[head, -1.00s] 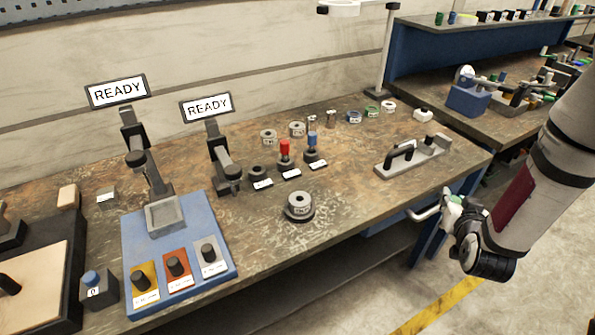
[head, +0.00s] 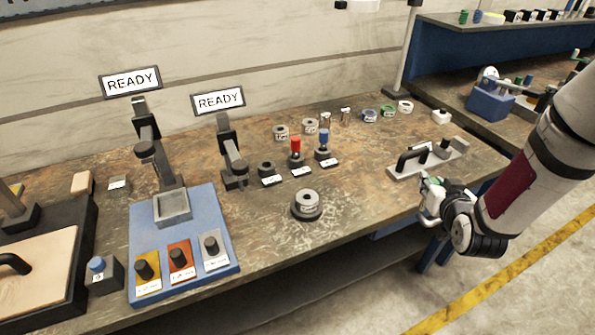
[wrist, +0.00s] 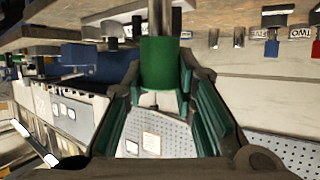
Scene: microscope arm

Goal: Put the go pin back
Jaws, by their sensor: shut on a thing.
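My gripper (head: 431,188) is at the bench's front right edge in the head view, beside the grey plate with a black handle. In the wrist view it is shut on a green-handled pin (wrist: 165,62), with a bright metal shaft running out of the picture at the top. A red-handled pin (head: 296,146) and a blue-handled pin (head: 323,138) stand upright in dark holders. To their left a similar dark holder (head: 266,169) has no pin in it. A grey ring (head: 307,199) sits on a dark round base in front.
The grey plate with a black handle (head: 428,160) lies left of and behind my gripper. A blue base (head: 195,255) with coloured knobs and two READY screens (head: 219,100) stand further left. Several small rings lie at the back. The bench top (head: 360,205) right of the grey ring is clear.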

